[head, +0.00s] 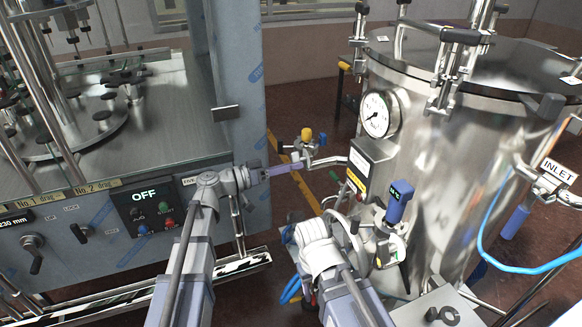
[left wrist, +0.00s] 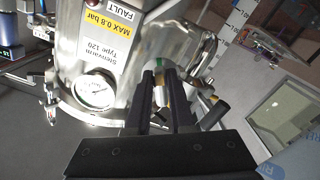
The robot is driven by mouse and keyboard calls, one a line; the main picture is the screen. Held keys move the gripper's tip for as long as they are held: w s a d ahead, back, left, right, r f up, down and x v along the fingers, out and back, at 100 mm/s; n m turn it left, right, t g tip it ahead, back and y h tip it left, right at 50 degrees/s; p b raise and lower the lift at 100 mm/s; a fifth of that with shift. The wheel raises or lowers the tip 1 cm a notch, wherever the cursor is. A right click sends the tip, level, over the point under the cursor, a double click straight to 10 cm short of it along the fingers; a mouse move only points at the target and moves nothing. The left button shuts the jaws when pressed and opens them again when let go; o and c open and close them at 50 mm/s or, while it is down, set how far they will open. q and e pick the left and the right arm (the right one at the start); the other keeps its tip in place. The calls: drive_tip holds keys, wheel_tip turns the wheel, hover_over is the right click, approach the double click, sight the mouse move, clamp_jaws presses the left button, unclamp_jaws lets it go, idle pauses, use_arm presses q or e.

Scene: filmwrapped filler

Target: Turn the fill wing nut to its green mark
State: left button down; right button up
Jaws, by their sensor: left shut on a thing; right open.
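My left gripper (head: 298,166) reaches right from the filler's front toward the pipe fitting beside the steel tank. In the left wrist view its two dark fingers (left wrist: 160,78) are shut on a small pale-brass piece (left wrist: 160,90), which I take to be the fill wing nut. A green patch (left wrist: 158,62) shows just beyond the fingertips; whether the nut lines up with it cannot be told. In the head view a yellow knob (head: 306,134) stands above the fitting. My right gripper (head: 352,234) is low by the tank's valves; its fingers are hardly visible.
The steel tank (head: 440,180) carries a pressure gauge (head: 377,115) and a blue-headed sensor (head: 398,200) close to my right arm. The filler's panel (head: 150,207) reads OFF. A blue hose (head: 510,268) hangs at right. Floor shows between the filler and the tank.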

use_arm(q)
drive_tip(key=c, duration=0.8)
unclamp_jaws()
drive_tip(key=v, duration=0.8)
drive_tip(key=shift+d+f, duration=0.1)
drive_tip(key=s+d+f+g+y, duration=0.6)
drive_tip(key=s+d+f, duration=0.4)
drive_tip(key=f, duration=0.4)
drive_tip(key=s+a+f+n+y, duration=0.1)
drive_tip(key=s+a+f+y, duration=0.1)
drive_tip(key=s+y, duration=0.1)
drive_tip(key=s+a+f+n+y, duration=0.1)
drive_tip(key=s+a+f+y, duration=0.2)
drive_tip(key=s+y, duration=0.1)
drive_tip(key=s+a+f+n+g+y, duration=0.1)
drive_tip(key=s+a+f+y, duration=0.1)
drive_tip(key=y, duration=0.3)
drive_tip(key=shift+s+a+f+n, duration=0.15)
drive_tip(key=shift+s+f+n, duration=0.05)
drive_tip(key=shift+s, duration=0.25)
drive_tip(key=shift+s+a+f+n, duration=0.15)
drive_tip(key=shift+s+n, duration=0.05)
drive_tip(key=shift+s, duration=0.25)
